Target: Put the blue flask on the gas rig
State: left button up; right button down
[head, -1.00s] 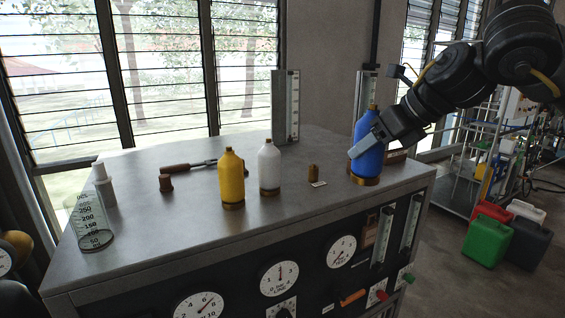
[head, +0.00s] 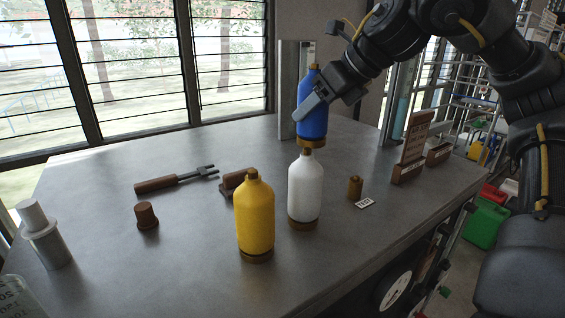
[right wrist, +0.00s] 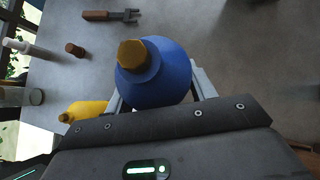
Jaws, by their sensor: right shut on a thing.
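The blue flask (head: 312,112), with a brass cap and base, is held upright in my right gripper (head: 316,104). It appears raised above the steel top, and in the head view it shows behind the white flask (head: 304,188). In the right wrist view the blue flask (right wrist: 158,80) sits between the two fingers of my right gripper (right wrist: 158,92). The gas rig (head: 190,255) seems to be the metal-topped cabinet with dials on its front. A yellow flask (head: 254,215) stands on its top beside the white flask. My left gripper is not in view.
A brass piece (head: 355,188) and a small label (head: 366,203) lie right of the white flask. Wooden signs (head: 411,150) stand at the right. A fork-ended tool (head: 175,182), a brown stopper (head: 147,216) and a grey bottle (head: 46,240) are on the left. The back left top is clear.

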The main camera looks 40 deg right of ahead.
aim_at(317, 110)
jog(key=shift+s+a+r, duration=0.15)
jog(key=shift+s, duration=0.05)
jog(key=shift+s+d+r, duration=0.1)
jog(key=shift+s, duration=0.35)
jog(key=shift+s+d+r, duration=0.1)
jog(key=shift+s, duration=0.35)
jog(key=shift+w+d+f+p, duration=0.2)
jog(key=shift+d+p, duration=0.2)
jog(key=shift+d, duration=0.05)
jog(key=w+d+f, duration=0.2)
jog(key=w+f, duration=0.1)
jog(key=f, duration=0.1)
jog(key=w+d+f, duration=0.3)
jog(key=w, duration=0.1)
jog(key=w+d+f, duration=0.2)
jog(key=w+f, duration=0.2)
jog(key=shift+d+f, duration=0.15)
jog(key=shift+f, duration=0.15)
jog(key=shift+w+f, duration=0.1)
jog(key=shift+f, duration=0.3)
jog(key=shift+w+d+f, duration=0.1)
jog(key=shift+d+f, duration=0.05)
jog(key=shift+f, duration=0.1)
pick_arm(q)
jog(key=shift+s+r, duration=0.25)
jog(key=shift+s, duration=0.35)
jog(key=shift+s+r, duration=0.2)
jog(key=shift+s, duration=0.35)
